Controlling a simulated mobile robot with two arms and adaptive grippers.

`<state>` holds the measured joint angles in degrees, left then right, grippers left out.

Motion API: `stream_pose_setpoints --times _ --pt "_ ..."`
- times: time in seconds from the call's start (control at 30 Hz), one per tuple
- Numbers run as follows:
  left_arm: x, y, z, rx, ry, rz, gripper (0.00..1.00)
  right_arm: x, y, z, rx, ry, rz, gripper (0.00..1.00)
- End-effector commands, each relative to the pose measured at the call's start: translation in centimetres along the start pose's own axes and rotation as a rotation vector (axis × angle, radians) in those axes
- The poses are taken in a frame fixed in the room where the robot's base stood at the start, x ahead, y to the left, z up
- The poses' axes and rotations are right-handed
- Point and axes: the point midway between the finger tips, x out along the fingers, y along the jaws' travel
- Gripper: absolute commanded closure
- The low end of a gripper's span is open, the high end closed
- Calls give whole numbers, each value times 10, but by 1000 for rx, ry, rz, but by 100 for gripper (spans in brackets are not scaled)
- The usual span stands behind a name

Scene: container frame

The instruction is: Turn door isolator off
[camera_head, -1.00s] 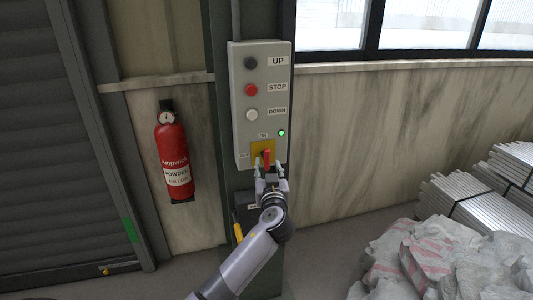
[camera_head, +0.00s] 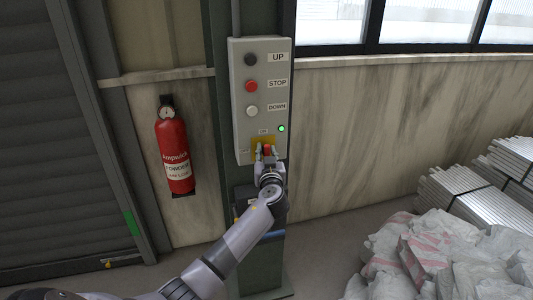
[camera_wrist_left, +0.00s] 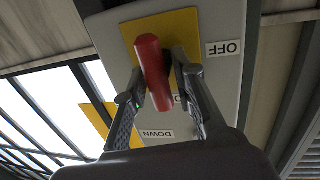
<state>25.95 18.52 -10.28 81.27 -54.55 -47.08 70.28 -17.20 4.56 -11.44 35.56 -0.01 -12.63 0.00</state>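The door isolator is a red handle (camera_head: 267,149) on a yellow plate (camera_head: 257,141) at the bottom of the grey control box (camera_head: 240,100). The handle stands about upright, in line with the ON label above it; the OFF label is to its left. A green light (camera_head: 281,128) glows at the upper right. My left gripper (camera_head: 266,153) is at the handle, one finger on each side. In the left wrist view the red handle (camera_wrist_left: 153,70) lies between the fingertips, which look closed onto it; exact contact is hard to see. My right gripper is not in view.
The UP (camera_head: 251,60), STOP (camera_head: 251,86) and DOWN (camera_head: 252,111) buttons are above the isolator. A fire extinguisher (camera_head: 174,148) hangs on the wall to the left. White sacks (camera_head: 440,262) and metal stacks (camera_head: 470,200) lie at the right.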

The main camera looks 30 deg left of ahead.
Motion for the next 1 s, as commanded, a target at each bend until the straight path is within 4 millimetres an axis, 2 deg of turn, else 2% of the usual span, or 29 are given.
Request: stream_pose_setpoints --times 0.33,0.67,1.0 --pt "0 1 0 -1 0 3 100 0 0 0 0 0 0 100" --pt "-1 2 0 17 -3 5 100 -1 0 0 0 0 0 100" --pt "-1 4 -2 193 -38 7 100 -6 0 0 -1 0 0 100"
